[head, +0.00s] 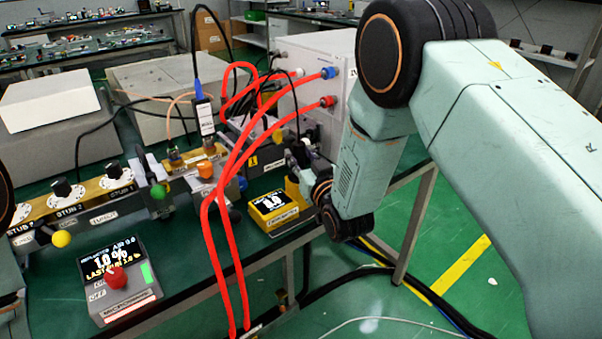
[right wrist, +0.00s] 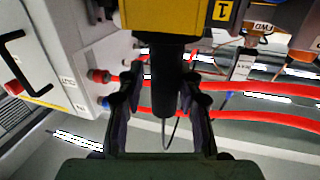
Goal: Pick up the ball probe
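In the right wrist view a black cylinder (right wrist: 165,85) with a thin cable at its lower end sticks out from a yellow block (right wrist: 178,15). It looks like the probe's handle; no ball end is visible. My right gripper (right wrist: 160,92) is open, with one finger on each side of the cylinder and gaps between. In the head view my right gripper (head: 301,158) is beside the white cabinet, behind a yellow meter (head: 275,207) with a lit display. The probe cannot be made out clearly there. My left gripper is outside the view.
Red hoses (head: 212,215) loop in front of the bench and join the white cabinet (head: 312,60). A brass tuner (head: 70,203) with several dials and a control box (head: 118,280) with a red button stand at left. Green floor is open at lower right.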

